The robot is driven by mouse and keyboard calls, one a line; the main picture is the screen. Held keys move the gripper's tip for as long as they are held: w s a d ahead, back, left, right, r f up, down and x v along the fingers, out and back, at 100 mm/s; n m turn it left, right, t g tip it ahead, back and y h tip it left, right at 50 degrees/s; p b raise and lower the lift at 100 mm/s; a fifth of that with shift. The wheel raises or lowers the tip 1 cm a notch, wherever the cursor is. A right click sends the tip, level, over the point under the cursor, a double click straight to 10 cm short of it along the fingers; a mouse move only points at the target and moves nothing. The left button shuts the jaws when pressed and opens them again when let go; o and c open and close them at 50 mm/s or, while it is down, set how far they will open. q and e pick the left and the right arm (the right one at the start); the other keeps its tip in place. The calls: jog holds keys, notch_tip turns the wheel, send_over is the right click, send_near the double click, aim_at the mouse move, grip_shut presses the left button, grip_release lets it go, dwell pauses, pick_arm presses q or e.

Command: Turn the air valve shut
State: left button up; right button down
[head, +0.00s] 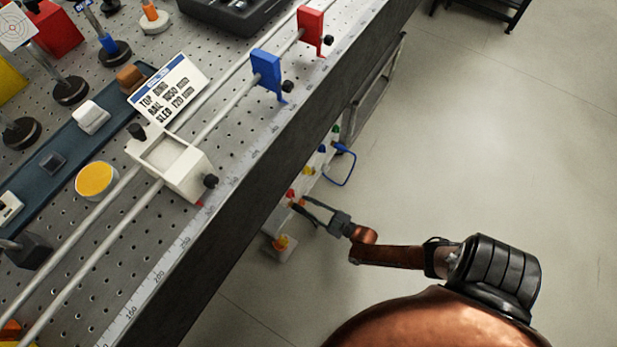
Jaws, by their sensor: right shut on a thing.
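A pale panel (272,221) with a row of small coloured knobs is on the side of the bench, below its edge. My right gripper (300,203) reaches it from the right and is shut at the red knob (291,194), on what looks like its valve part. The fingertips and the held part are small, so the exact grip and the valve's angle cannot be told. No readable label shows which knob is the air valve. My left gripper is not in view.
Yellow (308,170), blue (321,149) and green (335,129) knobs follow along the panel, with a blue loop (345,168) sticking out. A pale box with a yellow-orange knob (281,242) sits below. The bench edge (225,245) overhangs at left. The floor (480,150) at right is clear.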

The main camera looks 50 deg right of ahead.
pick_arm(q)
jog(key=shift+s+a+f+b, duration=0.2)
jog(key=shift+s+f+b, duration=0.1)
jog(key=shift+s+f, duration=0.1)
pick_arm(e)
jog(key=shift+f+n, duration=0.2)
jog(key=shift+n, duration=5.7)
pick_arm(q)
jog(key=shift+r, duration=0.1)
pick_arm(e)
jog(key=c, duration=2)
grip_release()
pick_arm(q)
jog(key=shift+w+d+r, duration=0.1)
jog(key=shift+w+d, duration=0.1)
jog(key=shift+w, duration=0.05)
pick_arm(e)
jog(key=o, duration=0.4)
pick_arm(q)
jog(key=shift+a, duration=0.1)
pick_arm(e)
jog(key=s, duration=1.2)
jog(key=shift+d, duration=0.45)
